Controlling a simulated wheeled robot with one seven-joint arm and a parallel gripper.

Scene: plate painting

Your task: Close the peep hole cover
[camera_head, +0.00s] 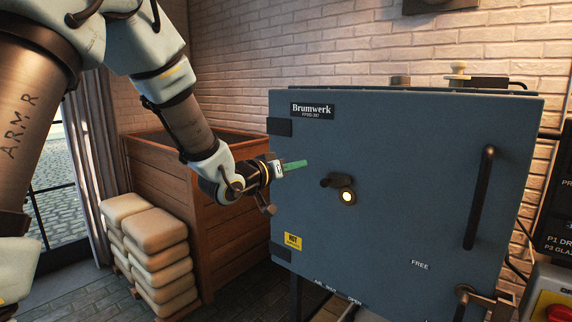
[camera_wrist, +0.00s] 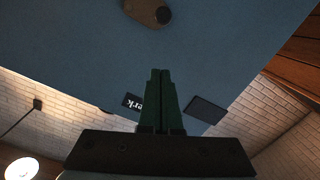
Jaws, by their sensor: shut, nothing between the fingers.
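The blue kiln door (camera_head: 400,130) fills the right half of the head view. The dark peep hole cover (camera_head: 331,181) sits up and to the left of the hole and leaves the glow showing. In the wrist view, a brownish fitting with a dark round knob (camera_wrist: 163,15) shows at the top edge; the glow is not visible there. My gripper (camera_head: 305,162) has green fingers, pressed together and empty, up and left of the cover. In the wrist view the fingers (camera_wrist: 160,72) point toward the door, apart from the fitting.
A long vertical handle (camera_head: 480,198) is on the door's right side, with a latch (camera_head: 480,298) below. A wooden crate (camera_head: 165,190) and stacked sacks (camera_head: 150,250) stand left of the kiln. The door face around the peep hole is clear.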

